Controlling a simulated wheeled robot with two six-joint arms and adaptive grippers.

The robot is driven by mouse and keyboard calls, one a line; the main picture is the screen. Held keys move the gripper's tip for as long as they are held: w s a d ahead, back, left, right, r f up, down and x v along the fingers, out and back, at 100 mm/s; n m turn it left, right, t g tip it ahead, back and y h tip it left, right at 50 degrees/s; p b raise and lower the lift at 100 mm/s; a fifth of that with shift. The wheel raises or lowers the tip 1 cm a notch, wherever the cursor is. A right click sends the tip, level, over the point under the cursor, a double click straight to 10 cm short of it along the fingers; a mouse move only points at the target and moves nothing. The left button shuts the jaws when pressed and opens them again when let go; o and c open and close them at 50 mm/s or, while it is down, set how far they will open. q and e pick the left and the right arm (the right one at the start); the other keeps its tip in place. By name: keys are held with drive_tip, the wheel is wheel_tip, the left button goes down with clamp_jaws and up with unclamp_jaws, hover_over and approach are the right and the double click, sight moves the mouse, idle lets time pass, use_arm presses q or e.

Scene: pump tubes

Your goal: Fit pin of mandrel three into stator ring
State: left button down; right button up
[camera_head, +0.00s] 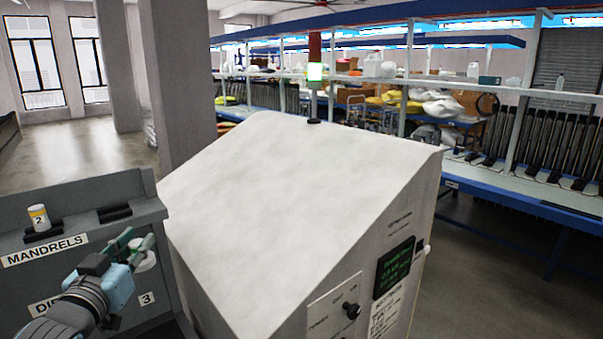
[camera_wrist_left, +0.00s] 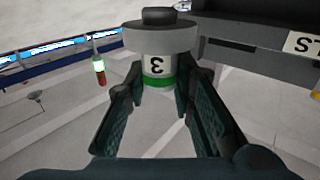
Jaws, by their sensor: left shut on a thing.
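Mandrel three (camera_wrist_left: 158,68) is a white cylinder with a green band and an upside-down 3, topped in the left wrist view by a wide grey disc and a short dark cap. My left gripper (camera_wrist_left: 160,88) is shut on its banded part, one finger on each side. In the head view the left gripper (camera_head: 137,243) is in front of the grey mandrel rack, with a pale round part of mandrel three (camera_head: 146,261) showing beside the fingers. My right gripper is not in view.
The rack's MANDRELS label (camera_head: 45,250) is at left. Mandrel two (camera_head: 39,217), with a yellow band, stands on its black holder; another black holder (camera_head: 115,212) is empty. A large white sloped machine cabinet (camera_head: 290,190) fills the middle, close to the rack. Shelving stands behind.

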use_arm(q)
drive_tip(key=s+d+f+m+g+h, duration=0.1)
drive_tip(key=s+d+f+m+h, duration=0.2)
drive_tip(key=s+d+f, duration=0.3)
drive_tip(key=s+d+f+m+g+h, duration=0.1)
drive_tip(key=s+d+f+m+h, duration=0.2)
drive_tip(key=s, duration=0.9)
drive_tip(key=d+f+h+b, duration=0.1)
drive_tip(key=d+f+h, duration=0.2)
drive_tip(key=d+f, duration=0.1)
drive_tip(key=shift+s+f, duration=0.35)
drive_tip(key=shift+f, duration=0.1)
drive_tip(key=shift+d, duration=0.1)
